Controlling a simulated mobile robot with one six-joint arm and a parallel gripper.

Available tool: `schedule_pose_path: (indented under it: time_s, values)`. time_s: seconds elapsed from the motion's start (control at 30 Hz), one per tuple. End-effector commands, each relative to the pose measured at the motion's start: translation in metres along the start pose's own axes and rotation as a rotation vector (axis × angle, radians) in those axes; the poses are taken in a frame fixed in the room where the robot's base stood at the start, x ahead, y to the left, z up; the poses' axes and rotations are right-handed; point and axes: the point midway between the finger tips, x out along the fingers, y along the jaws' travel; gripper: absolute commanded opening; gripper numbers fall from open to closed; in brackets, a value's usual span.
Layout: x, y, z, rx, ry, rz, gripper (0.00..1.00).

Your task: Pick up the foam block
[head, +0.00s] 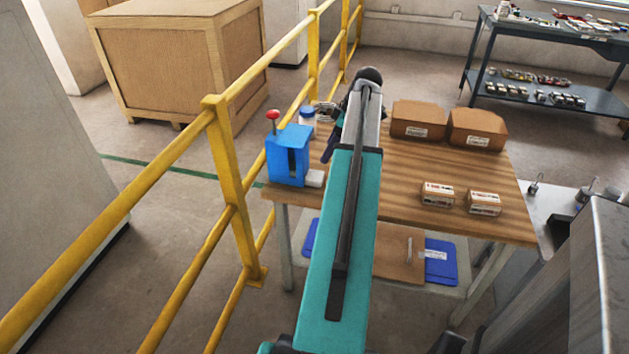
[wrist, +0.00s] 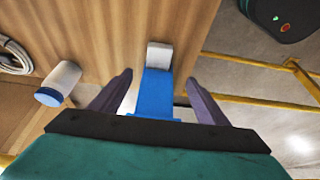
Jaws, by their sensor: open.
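The small off-white foam block (head: 315,178) lies on the wooden table at its left front edge, against the base of the blue device with a red knob (head: 288,155). In the wrist view the foam block (wrist: 159,55) shows beyond the end of the blue device (wrist: 155,92). My gripper (wrist: 159,82) is open, its two dark fingers spread on either side of the blue device in that view, with nothing held. In the head view my gripper (head: 329,144) is partly hidden by my teal arm, above the table near the blue device.
A white jar with a blue lid (wrist: 60,83) and a coiled cable (wrist: 14,56) are close by. Yellow railing (head: 228,165) runs along the table's left side. Two brown cartons (head: 418,119) and two small boxes (head: 437,194) stand to the right. Bare tabletop (head: 400,165) lies between.

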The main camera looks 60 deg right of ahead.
Motion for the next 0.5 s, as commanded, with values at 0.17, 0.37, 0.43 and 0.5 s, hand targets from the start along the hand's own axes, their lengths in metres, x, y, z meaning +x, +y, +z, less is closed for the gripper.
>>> schedule_pose_path:
  time_s: [0.17,0.37,0.43,0.5]
  values:
    - [0.021,0.0,0.002,0.003,0.0,-0.001,0.69]
    - [0.048,0.0,0.003,0.003,-0.001,-0.002,0.69]
    - [0.056,0.001,0.003,0.004,-0.001,-0.001,0.69]
    - [0.063,0.001,0.003,0.004,0.0,0.0,0.69]
